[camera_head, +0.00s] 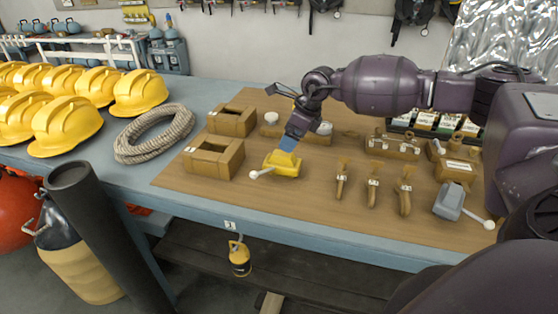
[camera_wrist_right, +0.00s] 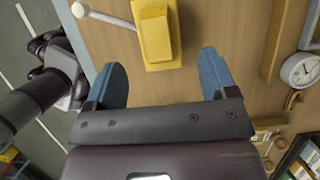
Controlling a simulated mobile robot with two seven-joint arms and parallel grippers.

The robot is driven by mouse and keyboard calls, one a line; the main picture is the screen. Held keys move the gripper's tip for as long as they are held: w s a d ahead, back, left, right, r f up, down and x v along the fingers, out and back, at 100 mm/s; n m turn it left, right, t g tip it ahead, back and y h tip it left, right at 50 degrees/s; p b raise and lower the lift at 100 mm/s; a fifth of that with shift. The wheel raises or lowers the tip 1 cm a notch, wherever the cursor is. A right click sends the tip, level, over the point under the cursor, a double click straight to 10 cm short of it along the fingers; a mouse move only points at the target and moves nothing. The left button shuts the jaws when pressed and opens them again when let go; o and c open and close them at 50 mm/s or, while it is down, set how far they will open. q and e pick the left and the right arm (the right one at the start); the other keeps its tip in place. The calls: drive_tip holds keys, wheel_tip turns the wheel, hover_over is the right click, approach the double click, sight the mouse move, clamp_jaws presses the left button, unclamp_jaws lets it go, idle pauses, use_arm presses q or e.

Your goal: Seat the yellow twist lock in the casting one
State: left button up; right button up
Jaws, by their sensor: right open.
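The yellow twist lock (camera_head: 284,165) lies on the brown board, with its white ball-ended lever pointing left in the head view. My right gripper (camera_head: 289,143) is directly above it, blue fingers pointing down. Two brown open-topped castings, a nearer one (camera_head: 213,172) and a farther one (camera_head: 232,120), stand to the left; I cannot tell which is casting one. I do not see my left gripper.
A grey twist lock (camera_head: 449,200) lies at the board's right. Several brown handled pieces (camera_head: 373,187) stand between it and the yellow one. A coiled rope (camera_head: 154,133) and yellow helmets (camera_head: 66,125) are on the left. The board (camera_head: 255,207) is clear in front of the yellow lock.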

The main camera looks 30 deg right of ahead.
sight(283, 153)
drive_tip(key=shift+x, duration=1.2)
drive_tip(key=shift+a+f, duration=0.15)
drive_tip(key=shift+f, duration=0.2)
drive_tip(key=shift+w+a+f, duration=0.1)
drive_tip(key=shift+f, duration=0.3)
drive_tip(key=p+x, duration=0.1)
drive_tip(key=x, duration=0.3)
drive_tip(key=shift+a+f, duration=0.1)
drive_tip(key=shift+f, duration=0.25)
use_arm(q)
drive_tip(key=shift+w+r, duration=0.15)
drive_tip(key=shift+r, duration=0.55)
drive_tip(key=shift+s+f, duration=0.25)
drive_tip(key=shift+s, duration=0.1)
use_arm(e)
drive_tip(key=c, duration=1)
